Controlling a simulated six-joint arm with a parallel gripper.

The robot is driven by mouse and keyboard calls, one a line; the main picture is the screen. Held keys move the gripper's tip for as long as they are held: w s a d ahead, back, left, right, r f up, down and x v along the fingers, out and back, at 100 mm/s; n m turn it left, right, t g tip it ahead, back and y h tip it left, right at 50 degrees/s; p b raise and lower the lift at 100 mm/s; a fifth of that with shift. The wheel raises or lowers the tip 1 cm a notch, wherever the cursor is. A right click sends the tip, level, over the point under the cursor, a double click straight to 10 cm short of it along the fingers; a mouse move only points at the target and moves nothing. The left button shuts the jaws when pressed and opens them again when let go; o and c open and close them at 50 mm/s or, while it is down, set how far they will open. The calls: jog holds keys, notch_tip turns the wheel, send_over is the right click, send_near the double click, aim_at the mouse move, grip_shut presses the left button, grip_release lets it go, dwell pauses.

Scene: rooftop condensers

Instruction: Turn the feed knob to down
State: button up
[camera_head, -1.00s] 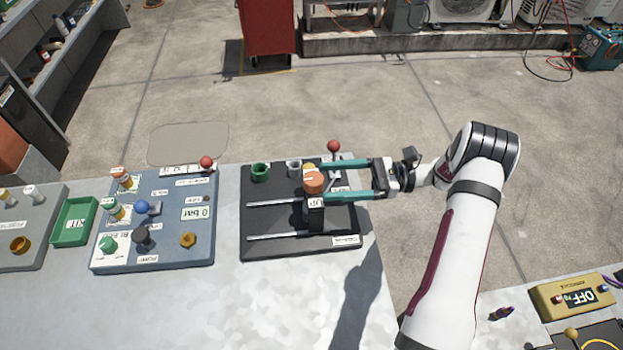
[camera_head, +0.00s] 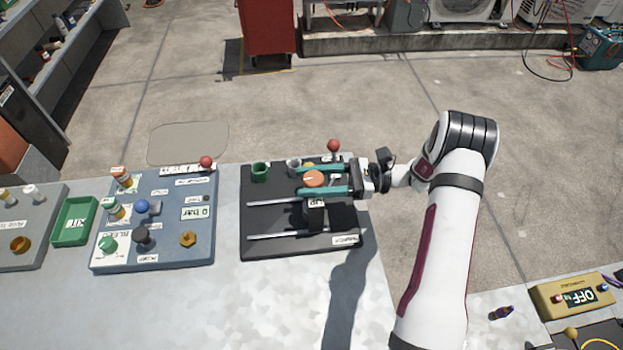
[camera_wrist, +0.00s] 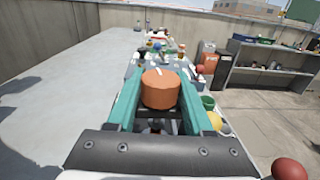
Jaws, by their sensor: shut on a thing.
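The orange knob (camera_head: 314,179) sits on top of a dark carriage (camera_head: 316,215) labelled "UP" on the black rail panel (camera_head: 270,222). I take it to be the feed knob. My gripper (camera_head: 322,181) has its teal fingers along both sides of the knob. In the wrist view the knob (camera_wrist: 160,89) stands between the two fingers (camera_wrist: 160,100), which are shut on it. A pale pointer mark shows on its top. The fingers hide part of the carriage and its label.
A green cup (camera_head: 261,171), a grey cup (camera_head: 293,165) and a red-topped lever (camera_head: 334,146) stand at the panel's back edge. A blue-grey panel (camera_head: 170,250) with knobs is to the left. The bench front is clear.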

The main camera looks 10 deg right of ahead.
grip_shut()
jog(key=shift+m+t, duration=0.4)
jog(key=shift+t, duration=0.2)
jog(key=m+t+h, duration=0.1)
jog(key=m+t, duration=0.2)
jog(key=t, duration=0.1)
jog(key=shift+w+m+t+h, duration=0.1)
jog(key=shift+m+t+h, duration=0.7)
jog(key=shift+t, duration=0.5)
jog(key=shift+m+t+h, duration=0.7)
jog(key=shift+m+t, duration=0.2)
jog(key=shift+t, duration=0.4)
jog(key=o, duration=1.1)
grip_release()
